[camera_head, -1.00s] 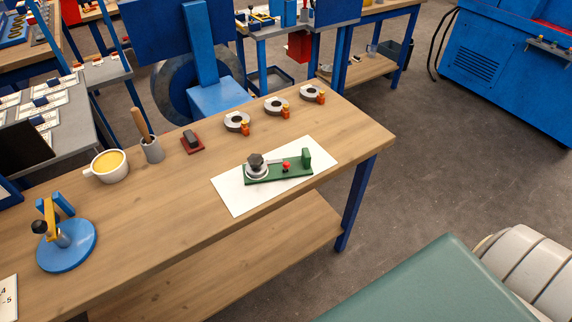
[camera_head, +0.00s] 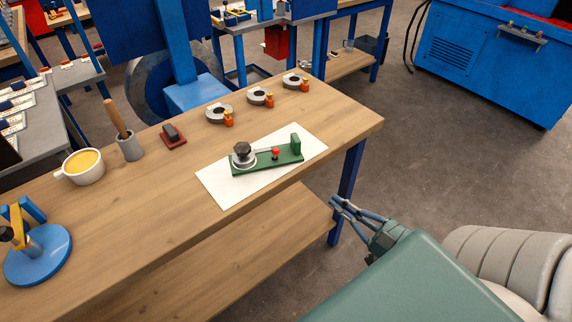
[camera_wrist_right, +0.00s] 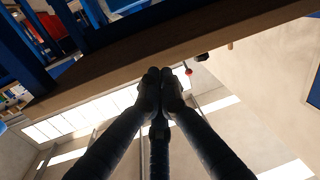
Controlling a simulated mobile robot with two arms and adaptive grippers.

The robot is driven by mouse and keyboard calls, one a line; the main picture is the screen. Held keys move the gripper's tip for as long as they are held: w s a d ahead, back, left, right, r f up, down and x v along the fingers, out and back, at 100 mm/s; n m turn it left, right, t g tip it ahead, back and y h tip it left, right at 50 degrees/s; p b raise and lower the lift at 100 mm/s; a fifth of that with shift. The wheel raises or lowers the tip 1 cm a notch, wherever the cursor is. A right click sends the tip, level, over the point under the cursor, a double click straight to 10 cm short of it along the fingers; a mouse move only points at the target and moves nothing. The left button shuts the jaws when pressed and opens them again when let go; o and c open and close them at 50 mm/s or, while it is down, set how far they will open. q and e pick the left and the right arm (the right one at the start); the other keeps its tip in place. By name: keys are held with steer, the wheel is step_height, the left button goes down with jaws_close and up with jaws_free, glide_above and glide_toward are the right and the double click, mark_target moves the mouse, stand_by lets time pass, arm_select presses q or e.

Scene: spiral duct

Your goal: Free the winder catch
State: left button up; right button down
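The winder fixture has a green base (camera_head: 268,163) lying on a white sheet (camera_head: 222,187) on the wooden bench. A black knob (camera_head: 242,148) on a silver round hub sits at its left end. A small red knob (camera_head: 276,153) stands mid-base beside a thin pale bar, and a green upright block (camera_head: 296,145) is at the right end. My right gripper (camera_head: 335,204) is off the bench's front right edge, apart from the fixture. In the right wrist view its dark fingertips (camera_wrist_right: 166,76) appear close together with nothing visible between them; their opening is unclear. My left gripper is not in view.
Several ring pieces with orange tabs, one being this ring (camera_head: 218,112), line the bench's back. A red-based block (camera_head: 173,137), grey cup with handle (camera_head: 130,147), yellow-filled mug (camera_head: 83,167) and blue round stand (camera_head: 38,256) are left. The bench edge (camera_wrist_right: 160,50) crosses the right wrist view.

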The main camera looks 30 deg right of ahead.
step_height(320, 180, up, 7)
steer(key=a+t+y, duration=0.1)
steer(key=a, duration=0.1)
steer(key=shift+w+a+f+y, duration=0.15)
steer(key=shift+a+y, duration=0.2)
steer(key=shift+y, duration=0.05)
glide_toward(275, 155)
steer(key=shift+n, duration=0.3)
steer(key=w, duration=0.2)
steer(key=w+r, duration=0.1)
steer(key=w, duration=0.2)
steer(key=shift+w+d+r, duration=0.1)
steer(key=shift+d, duration=0.1)
steer(key=shift+p+x, duration=0.3)
steer(key=shift+x, duration=0.45)
